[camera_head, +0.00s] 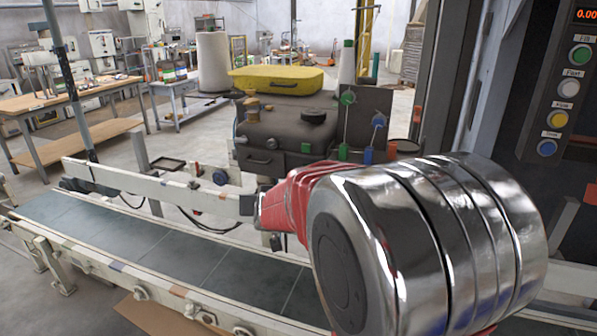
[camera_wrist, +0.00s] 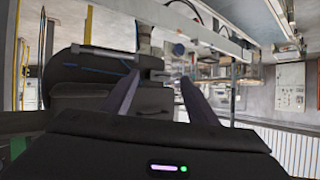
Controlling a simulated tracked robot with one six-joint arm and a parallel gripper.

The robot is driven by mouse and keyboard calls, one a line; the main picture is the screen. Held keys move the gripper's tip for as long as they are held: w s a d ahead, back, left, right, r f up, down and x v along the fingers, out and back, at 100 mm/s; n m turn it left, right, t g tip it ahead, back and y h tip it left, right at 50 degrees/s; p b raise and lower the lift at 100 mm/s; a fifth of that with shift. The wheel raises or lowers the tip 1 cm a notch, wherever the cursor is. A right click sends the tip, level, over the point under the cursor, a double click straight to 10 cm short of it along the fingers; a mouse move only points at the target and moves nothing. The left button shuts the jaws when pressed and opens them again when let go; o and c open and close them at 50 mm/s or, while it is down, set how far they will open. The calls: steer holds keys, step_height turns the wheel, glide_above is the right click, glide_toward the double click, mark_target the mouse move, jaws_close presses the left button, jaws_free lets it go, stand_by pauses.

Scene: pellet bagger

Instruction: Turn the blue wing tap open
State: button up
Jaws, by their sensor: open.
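Several blue parts show in the head view, and I cannot tell for certain which is the wing tap. A dark blue knob (camera_head: 220,176) sits on the white conveyor rail. A blue round fitting (camera_head: 378,120) is on the dark upright plate, above a blue block (camera_head: 368,156). In the wrist view a small blue knob (camera_wrist: 178,50) is beyond my fingers, under a pale rail. My gripper (camera_wrist: 160,80) is open and empty, its two fingers spread and apart from that knob. In the head view my red and silver arm hides the gripper.
A dark case (camera_head: 285,135) with a yellow case (camera_head: 278,79) on top stands behind the rail. The conveyor belt (camera_head: 150,245) crosses in front and looks clear. A button panel (camera_head: 565,90) is at the right. Workbenches stand at the back left.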

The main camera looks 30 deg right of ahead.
steer(key=w+d+f+m+h, duration=0.1)
steer(key=d+h, duration=0.4)
steer(key=d, duration=0.6)
steer(key=w+d+f+m+g+h, duration=0.1)
steer(key=d+f+m+h, duration=0.3)
steer(key=d, duration=0.8)
step_height(320, 180, down, 2)
steer(key=shift+w+d+f+h, duration=0.1)
steer(key=shift+w+d+h, duration=0.1)
steer(key=shift+w+h, duration=0.45)
steer(key=x, duration=1.3)
steer(key=shift+w+d, duration=0.2)
steer(key=shift+d, duration=0.15)
steer(key=shift+c, duration=0.4)
